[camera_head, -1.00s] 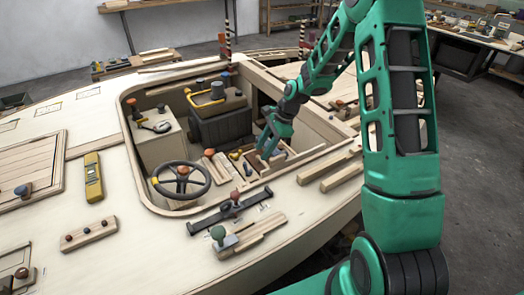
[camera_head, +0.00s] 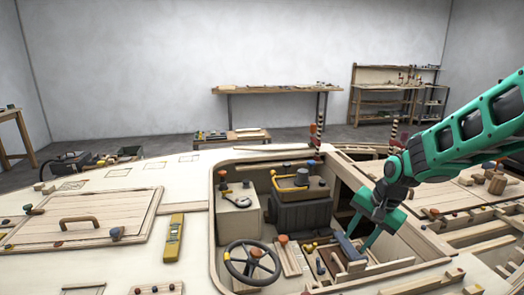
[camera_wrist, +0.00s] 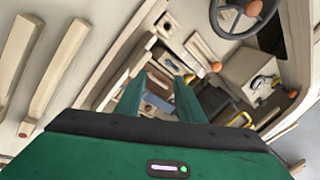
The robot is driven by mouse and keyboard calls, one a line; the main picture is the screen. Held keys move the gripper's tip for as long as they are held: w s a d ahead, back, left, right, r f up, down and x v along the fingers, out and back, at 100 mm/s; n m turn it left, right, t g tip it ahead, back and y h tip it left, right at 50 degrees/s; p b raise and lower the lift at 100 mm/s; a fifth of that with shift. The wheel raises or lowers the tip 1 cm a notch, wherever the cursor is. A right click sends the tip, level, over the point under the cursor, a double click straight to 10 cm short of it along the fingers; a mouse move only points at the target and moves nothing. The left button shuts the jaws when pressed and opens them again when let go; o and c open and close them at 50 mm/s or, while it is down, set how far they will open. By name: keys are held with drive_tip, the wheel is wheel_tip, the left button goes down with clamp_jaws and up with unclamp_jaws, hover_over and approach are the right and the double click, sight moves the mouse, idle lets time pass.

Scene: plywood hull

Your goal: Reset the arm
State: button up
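My gripper (camera_head: 360,248) points down over the right part of the open cockpit in the hull. In the wrist view my gripper (camera_wrist: 158,95) shows two green fingers standing apart, with nothing held between them. Below and between the fingers are wooden parts of the cockpit. My arm reaches in from the right edge of the head view, above the deck. Whether the fingertips touch anything cannot be told.
Around the gripper are the cockpit's wooden frame, a steering wheel (camera_head: 251,262), a dark console box (camera_head: 300,212) and a white cabinet (camera_head: 238,222). A yellow level (camera_head: 174,238) lies on the left deck. A workbench (camera_head: 278,91) stands at the back wall.

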drive_tip(key=s+d+r+n+t+h, duration=0.1)
drive_tip(key=s+r+n, duration=0.3)
drive_tip(key=s, duration=0.3)
drive_tip(key=s+d+r+n+t+h, duration=0.1)
drive_tip(key=s+r+n, duration=0.35)
drive_tip(key=s, duration=0.25)
drive_tip(key=s+d+f+m+g, duration=0.1)
drive_tip(key=s+d+m+g, duration=0.1)
drive_tip(key=s+d, duration=0.3)
drive_tip(key=s+d+f+m+g, duration=0.1)
drive_tip(key=s+d+m+g, duration=0.2)
drive_tip(key=s, duration=0.9)
drive_tip(key=d+m, duration=0.1)
drive_tip(key=d, duration=0.2)
drive_tip(key=shift+f, duration=0.2)
drive_tip(key=shift+w+f, duration=0.25)
drive_tip(key=shift+w, duration=0.3)
